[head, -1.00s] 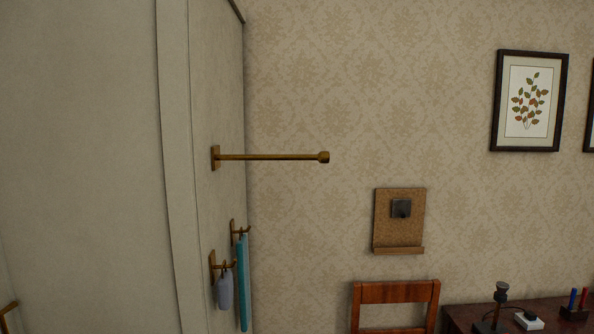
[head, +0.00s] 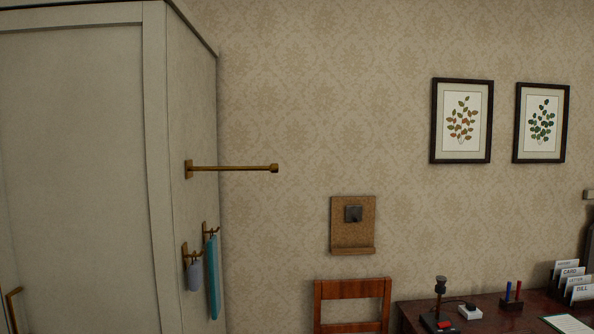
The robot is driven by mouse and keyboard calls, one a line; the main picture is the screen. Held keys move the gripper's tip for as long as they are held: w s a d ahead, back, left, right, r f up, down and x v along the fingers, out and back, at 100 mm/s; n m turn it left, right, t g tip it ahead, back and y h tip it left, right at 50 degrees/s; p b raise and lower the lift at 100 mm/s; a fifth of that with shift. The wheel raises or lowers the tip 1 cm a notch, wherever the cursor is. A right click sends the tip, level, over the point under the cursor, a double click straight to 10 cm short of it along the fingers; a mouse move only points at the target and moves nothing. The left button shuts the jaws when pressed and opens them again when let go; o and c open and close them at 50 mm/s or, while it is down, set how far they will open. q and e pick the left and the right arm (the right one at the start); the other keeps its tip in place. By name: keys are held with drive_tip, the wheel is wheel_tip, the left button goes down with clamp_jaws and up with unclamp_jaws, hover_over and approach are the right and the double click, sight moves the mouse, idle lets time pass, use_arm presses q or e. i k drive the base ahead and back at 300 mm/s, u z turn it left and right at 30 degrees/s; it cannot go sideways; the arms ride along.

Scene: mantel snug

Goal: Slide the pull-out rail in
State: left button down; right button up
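The brass pull-out rail (head: 235,168) sticks straight out to the right from the side of a tall cream wardrobe (head: 185,110). It has a square mounting plate at its left end and a thicker knob at its free right end. A long length of the rail shows, and nothing hangs on it. Neither of my grippers is in view.
Below the rail, two brass hooks hold a teal strip (head: 213,278) and a small grey cloth (head: 195,275). A corkboard (head: 352,225) hangs on the wall. A wooden chair (head: 352,290) and a dark desk (head: 490,318) with small items stand at lower right.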

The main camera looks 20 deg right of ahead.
sight(273, 168)
drive_tip(key=z, duration=0.7)
drive_tip(key=i, duration=0.5)
drive_tip(key=z, duration=0.05)
drive_tip(key=k, duration=0.65)
drive_tip(key=z, duration=0.75)
drive_tip(key=i, duration=0.65)
drive_tip(key=z, duration=0.75)
drive_tip(key=i, duration=0.9)
drive_tip(key=u, duration=0.95)
drive_tip(key=i, duration=0.6)
drive_tip(key=u, duration=0.7)
